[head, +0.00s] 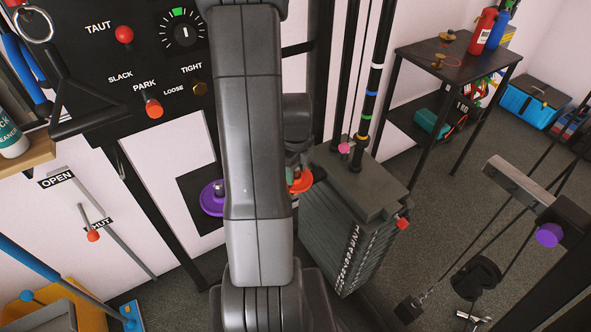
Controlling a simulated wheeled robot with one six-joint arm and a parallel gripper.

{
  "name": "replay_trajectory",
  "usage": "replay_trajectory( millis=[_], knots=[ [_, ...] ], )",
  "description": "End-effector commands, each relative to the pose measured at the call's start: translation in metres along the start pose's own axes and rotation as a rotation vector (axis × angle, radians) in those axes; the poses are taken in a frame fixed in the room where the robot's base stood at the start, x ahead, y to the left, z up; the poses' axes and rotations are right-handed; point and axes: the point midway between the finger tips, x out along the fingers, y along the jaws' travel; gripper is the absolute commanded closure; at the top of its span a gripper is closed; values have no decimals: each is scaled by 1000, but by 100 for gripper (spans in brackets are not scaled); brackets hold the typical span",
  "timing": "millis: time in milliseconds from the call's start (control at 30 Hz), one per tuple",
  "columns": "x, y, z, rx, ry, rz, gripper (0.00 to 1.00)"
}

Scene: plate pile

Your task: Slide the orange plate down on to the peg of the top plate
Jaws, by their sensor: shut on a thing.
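The orange plate (303,183) shows as a small part of its rim, just right of my arm; the arm hides the rest. My gripper (297,160) is partly in view behind the arm, directly above the plate, and is shut on it; its fingertips are mostly hidden. The top plate (375,190) of the dark weight stack lies just right of the orange plate. A short upright piece with a pink top (343,149) stands at its back left corner; I cannot tell whether this is the peg. The orange plate appears apart from it, to its left.
A purple disc (212,199) sits left of my arm against a dark panel. Cables and a purple knob (549,235) are farther right. Open floor (440,200) lies between.

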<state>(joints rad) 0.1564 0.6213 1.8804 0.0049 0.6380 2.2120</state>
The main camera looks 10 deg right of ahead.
Motion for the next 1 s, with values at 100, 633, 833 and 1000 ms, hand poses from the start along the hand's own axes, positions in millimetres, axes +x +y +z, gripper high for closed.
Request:
replay_trajectory(
  millis=[100,633,833,1000],
  knots=[
    [4,0,0,0,0,-1,100],
    [2,0,0,0,0,0,34],
    [-21,-1,1,0,-3,-4,34],
    [-57,-1,1,0,-4,-6,34]
  ],
)
